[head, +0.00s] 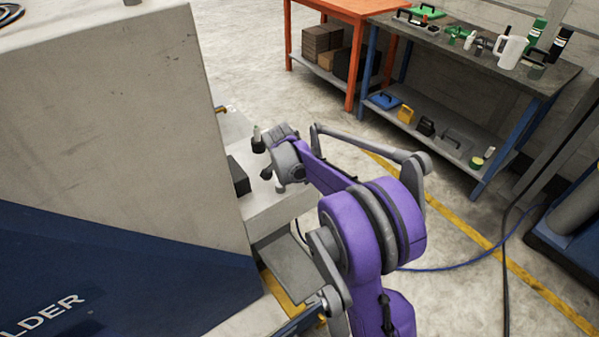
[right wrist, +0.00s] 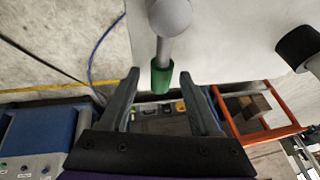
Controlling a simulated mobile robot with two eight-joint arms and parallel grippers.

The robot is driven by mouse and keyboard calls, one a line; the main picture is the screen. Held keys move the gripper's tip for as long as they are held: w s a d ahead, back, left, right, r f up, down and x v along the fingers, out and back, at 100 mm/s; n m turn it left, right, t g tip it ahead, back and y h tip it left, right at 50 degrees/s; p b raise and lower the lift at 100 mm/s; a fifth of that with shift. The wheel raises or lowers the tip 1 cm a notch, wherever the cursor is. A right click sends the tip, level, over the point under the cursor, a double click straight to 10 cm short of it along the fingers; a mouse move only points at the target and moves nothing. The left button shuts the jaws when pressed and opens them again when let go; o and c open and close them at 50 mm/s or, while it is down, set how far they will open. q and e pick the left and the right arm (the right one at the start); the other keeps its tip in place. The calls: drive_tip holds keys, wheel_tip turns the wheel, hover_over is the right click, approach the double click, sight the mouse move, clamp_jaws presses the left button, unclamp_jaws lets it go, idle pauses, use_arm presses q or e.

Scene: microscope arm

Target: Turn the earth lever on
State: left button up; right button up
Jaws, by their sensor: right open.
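In the right wrist view, a lever with a grey rounded knob, a grey stem and a green end (right wrist: 161,78) shows ahead of my gripper; I take it to be the earth lever. My right gripper (right wrist: 167,86) is open. The green end appears between the two fingertips in the picture, and I see no finger touching it. In the head view, my purple right arm reaches to the side of the large grey and blue machine (head: 120,120). The lever cannot be made out clearly there. My left gripper is not in view.
A dark rounded part (right wrist: 298,45) sticks out to the right in the wrist view. An orange table (head: 345,8) and a workbench (head: 545,80) with tools stand at the back. A blue cable (head: 450,264) crosses the floor at right. Open floor lies between machine and bench.

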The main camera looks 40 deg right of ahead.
drive_tip(key=v, duration=1)
drive_tip(key=shift+a+r+p, duration=0.15)
drive_tip(key=shift+r+p, duration=0.25)
